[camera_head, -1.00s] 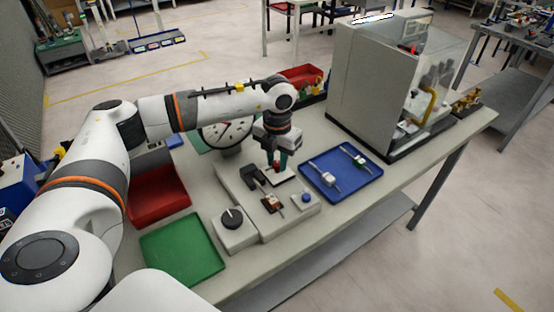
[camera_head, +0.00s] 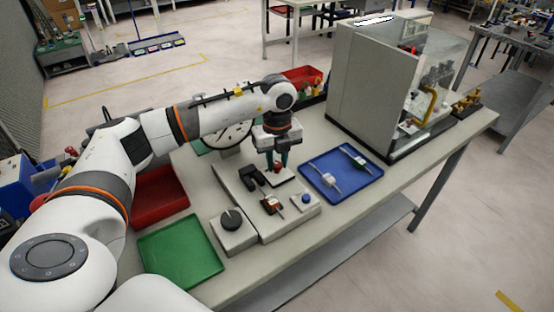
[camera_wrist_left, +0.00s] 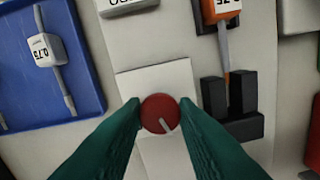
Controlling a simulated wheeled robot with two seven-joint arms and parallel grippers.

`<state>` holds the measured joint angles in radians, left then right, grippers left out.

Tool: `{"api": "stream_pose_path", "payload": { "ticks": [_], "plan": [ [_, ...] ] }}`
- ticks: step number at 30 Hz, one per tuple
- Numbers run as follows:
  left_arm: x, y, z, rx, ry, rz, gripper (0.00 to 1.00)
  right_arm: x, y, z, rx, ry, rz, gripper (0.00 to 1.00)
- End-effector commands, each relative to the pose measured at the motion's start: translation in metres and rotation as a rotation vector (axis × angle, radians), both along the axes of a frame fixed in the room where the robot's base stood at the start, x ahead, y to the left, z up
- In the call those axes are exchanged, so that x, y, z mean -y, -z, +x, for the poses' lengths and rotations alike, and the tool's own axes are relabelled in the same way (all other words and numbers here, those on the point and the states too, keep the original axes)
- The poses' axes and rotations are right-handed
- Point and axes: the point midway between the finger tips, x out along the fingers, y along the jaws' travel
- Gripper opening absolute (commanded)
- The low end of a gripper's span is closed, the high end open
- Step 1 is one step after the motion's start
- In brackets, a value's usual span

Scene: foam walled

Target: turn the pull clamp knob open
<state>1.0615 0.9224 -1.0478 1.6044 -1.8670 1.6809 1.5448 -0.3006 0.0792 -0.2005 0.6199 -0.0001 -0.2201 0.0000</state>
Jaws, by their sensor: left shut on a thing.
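The red pull clamp knob (camera_wrist_left: 158,112) has a pale line on its face and sits on a white plate (camera_wrist_left: 160,78) in the left wrist view. In the head view the knob (camera_head: 277,170) is a small red spot below my left gripper (camera_head: 277,160). My left gripper's teal fingers (camera_wrist_left: 160,120) are shut on the knob, one on each side. The black clamp block (camera_wrist_left: 233,108) stands beside the plate, next to a labelled part (camera_wrist_left: 224,22) with an orange section. My right gripper is not in view.
A blue tray (camera_head: 353,192) with two labelled parts lies right of the fixture. A black dial (camera_head: 231,220) and a blue button (camera_head: 306,198) are on the near side. A green tray (camera_head: 180,252) and red bin (camera_head: 160,196) are left. A grey machine (camera_head: 365,85) stands behind.

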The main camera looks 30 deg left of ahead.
Motion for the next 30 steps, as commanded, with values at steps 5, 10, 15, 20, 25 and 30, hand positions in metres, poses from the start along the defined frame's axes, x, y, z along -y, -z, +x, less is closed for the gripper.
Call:
{"api": "stream_pose_path", "payload": {
  "ticks": [5, 10, 15, 20, 25, 30],
  "plan": [
    [-0.0006, -0.0016, 0.0012, 0.004, -0.158, 0.001, 0.04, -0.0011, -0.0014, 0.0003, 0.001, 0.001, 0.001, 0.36],
    [-0.0006, -0.0017, 0.0013, 0.004, -0.283, 0.000, 0.04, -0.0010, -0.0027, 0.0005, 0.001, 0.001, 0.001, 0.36],
    [-0.0005, -0.0019, 0.0015, 0.005, -0.375, 0.001, 0.04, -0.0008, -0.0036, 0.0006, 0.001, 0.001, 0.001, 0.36],
    [-0.0007, -0.0020, 0.0017, 0.005, -0.429, 0.001, 0.04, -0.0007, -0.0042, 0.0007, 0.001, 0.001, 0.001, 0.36],
    [-0.0008, -0.0020, 0.0018, 0.005, -0.457, 0.002, 0.04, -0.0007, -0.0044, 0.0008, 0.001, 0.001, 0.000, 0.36],
    [-0.0009, -0.0019, 0.0019, 0.006, -0.464, 0.001, 0.04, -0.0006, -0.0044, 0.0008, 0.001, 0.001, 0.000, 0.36]
  ]
}}
